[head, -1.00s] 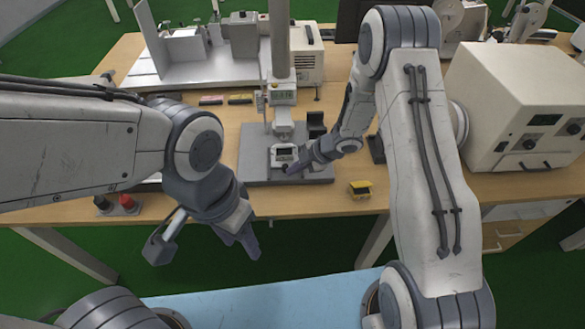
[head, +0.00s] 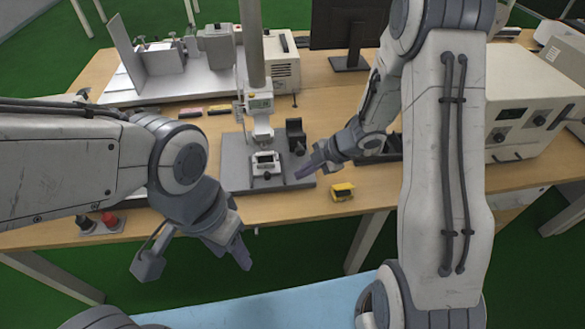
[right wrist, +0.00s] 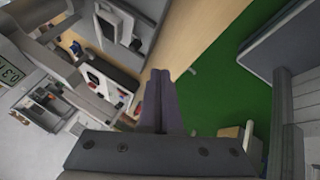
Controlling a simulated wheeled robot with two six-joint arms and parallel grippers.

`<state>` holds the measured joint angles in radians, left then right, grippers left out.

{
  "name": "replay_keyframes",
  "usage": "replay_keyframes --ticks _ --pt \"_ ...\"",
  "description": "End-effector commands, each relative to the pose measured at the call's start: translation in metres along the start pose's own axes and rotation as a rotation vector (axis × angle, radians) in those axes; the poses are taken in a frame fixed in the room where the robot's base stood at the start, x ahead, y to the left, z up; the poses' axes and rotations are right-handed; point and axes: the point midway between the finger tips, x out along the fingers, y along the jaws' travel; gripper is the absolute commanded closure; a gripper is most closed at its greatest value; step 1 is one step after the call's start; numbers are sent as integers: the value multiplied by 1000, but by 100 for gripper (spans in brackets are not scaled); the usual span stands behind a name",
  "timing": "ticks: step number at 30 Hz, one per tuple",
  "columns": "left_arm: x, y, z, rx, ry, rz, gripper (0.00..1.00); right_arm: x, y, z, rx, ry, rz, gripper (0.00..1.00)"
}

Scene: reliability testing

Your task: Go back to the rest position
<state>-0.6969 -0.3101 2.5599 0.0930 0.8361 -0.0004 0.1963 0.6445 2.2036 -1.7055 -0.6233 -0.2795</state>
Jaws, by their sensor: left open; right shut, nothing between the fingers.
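My left gripper (head: 240,254) hangs open and empty in front of the table's front edge, over the green floor. My right gripper (head: 304,173) is shut with nothing in it. It is above the table, at the right side of the test stand's grey base. In the right wrist view its fingers (right wrist: 161,100) are together, with the table edge and green floor behind them. The test stand (head: 260,120) has a column, a display and a small white device (head: 265,163) on its base.
A small yellow block (head: 342,192) lies near the table's front edge, right of the stand. Red and black knobs (head: 109,219) sit at the front left. A large white instrument (head: 520,115) stands at the right, a monitor (head: 345,25) at the back.

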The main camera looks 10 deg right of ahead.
Motion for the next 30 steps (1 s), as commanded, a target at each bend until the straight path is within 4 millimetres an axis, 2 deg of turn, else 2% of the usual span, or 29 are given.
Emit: replay_keyframes --ticks 7,11,15,17,19,23,26,30 --pt "0 0 0 0 0 0 50 -4 0 -1 1 -2 0 100" --pt "-1 0 0 0 -1 0 50 -8 16 -6 27 -68 33 100" --pt "-1 0 0 0 0 0 50 -26 49 -24 146 -251 132 100" --pt "-1 0 0 0 0 0 50 -40 58 -37 236 -335 181 100" --pt "0 0 0 0 0 0 50 -58 57 -55 360 -417 225 100" --pt "0 0 0 0 0 0 50 -88 28 -96 620 -516 249 100" --pt "0 0 0 0 0 0 50 -107 -16 -133 827 -555 200 100" --pt "0 0 0 0 0 0 50 -127 -86 -184 1057 -575 57 100"
